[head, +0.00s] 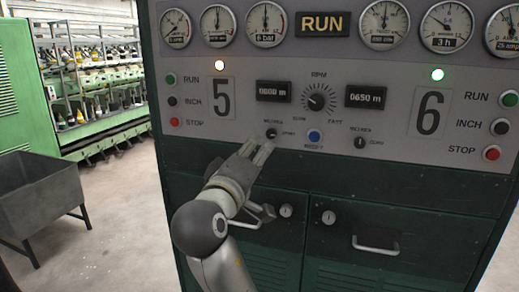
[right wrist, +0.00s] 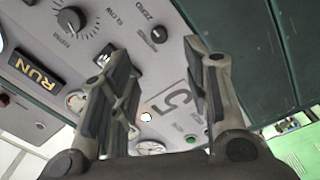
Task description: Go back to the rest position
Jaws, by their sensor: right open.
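My right gripper (head: 262,148) is in front of the control panel (head: 200,140), just below a small black selector knob (head: 271,133) near the number 5. In the right wrist view its two fingers (right wrist: 155,52) are spread apart, with nothing between them but the panel behind. The small knob (right wrist: 158,34) shows there beyond the fingertips, and I see no clear contact. The gap between fingertips and panel is hard to judge in the head view. My left gripper is not in view.
The green cabinet (head: 440,220) below the panel has drawer handles (head: 375,246) that stick out near my right arm. A grey metal bin (head: 45,205) stands on legs at the left. Bare floor (head: 120,220) lies between them. Spinning machines (head: 100,100) stand behind.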

